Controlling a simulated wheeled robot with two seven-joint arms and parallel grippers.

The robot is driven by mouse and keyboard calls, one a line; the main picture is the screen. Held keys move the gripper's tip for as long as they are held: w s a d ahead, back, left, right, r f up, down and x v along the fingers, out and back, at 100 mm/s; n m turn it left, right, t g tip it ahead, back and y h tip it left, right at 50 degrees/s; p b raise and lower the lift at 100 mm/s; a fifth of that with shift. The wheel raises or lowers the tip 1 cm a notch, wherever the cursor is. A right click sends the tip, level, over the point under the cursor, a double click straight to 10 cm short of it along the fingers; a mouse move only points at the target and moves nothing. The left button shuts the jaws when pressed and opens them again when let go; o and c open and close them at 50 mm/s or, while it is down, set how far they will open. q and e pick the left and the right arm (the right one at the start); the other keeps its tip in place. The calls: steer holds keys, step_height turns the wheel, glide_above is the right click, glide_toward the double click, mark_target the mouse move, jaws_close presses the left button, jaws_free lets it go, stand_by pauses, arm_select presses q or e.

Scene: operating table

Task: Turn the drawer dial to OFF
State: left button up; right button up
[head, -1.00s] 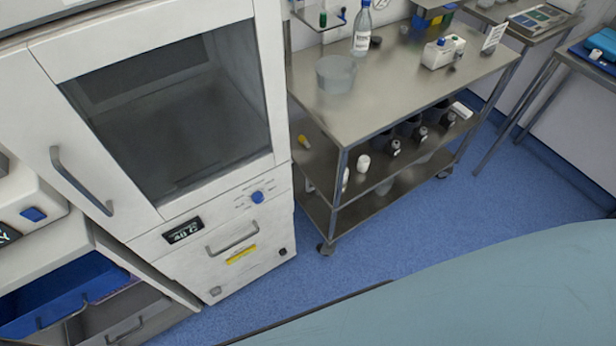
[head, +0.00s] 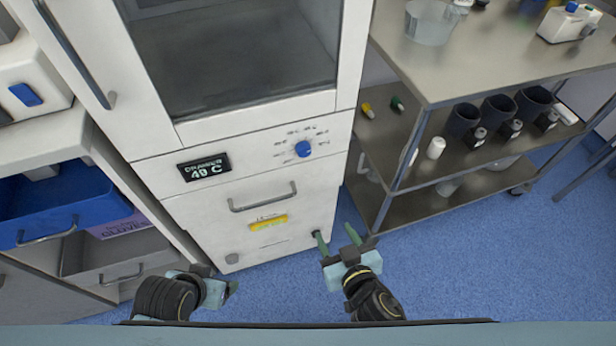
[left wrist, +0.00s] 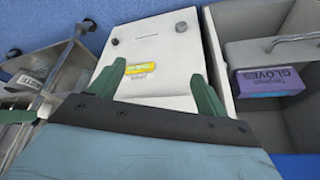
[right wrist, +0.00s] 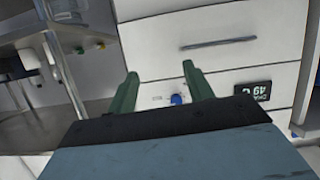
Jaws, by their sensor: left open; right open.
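The drawer dial is a blue round knob (head: 303,148) on the white warming cabinet (head: 250,165), with small printed labels around it too small to read. A display (head: 204,167) left of it reads 49 C. In the right wrist view the dial (right wrist: 177,99) shows between the fingertips, some distance beyond them. My right gripper (head: 337,238) is open and empty, below and in front of the dial, apart from the cabinet. My left gripper (head: 215,283) is low at the left; the left wrist view shows its green fingers (left wrist: 160,85) spread and empty before the lower cabinet front.
A drawer handle (head: 263,198) and yellow label lie below the dial. A steel trolley (head: 405,75) with bottles and cups stands close on the right. Open bins, one blue (head: 60,205), are at the left. Blue floor (head: 450,260) is clear at the right.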

step_height(320, 180, up, 10)
steer(key=w+a+t+y+b, duration=0.1)
steer(key=a+t+b, duration=0.1)
steer(key=t+b, duration=0.2)
glide_toward(305, 154)
steer(key=p+x, duration=0.1)
steer(key=x, duration=0.6)
steer(key=shift+w+r, duration=0.1)
steer(key=shift+w, duration=0.1)
arm_select(q)
steer(key=s+a+r+g, duration=0.1)
steer(key=s+r, duration=0.3)
steer(key=shift+a+r, duration=0.3)
steer(key=shift+a, duration=0.05)
arm_select(e)
steer(key=shift+w+a, duration=0.2)
steer(key=shift+w, duration=0.35)
steer(key=shift+c, duration=0.4)
steer(key=c, duration=0.9)
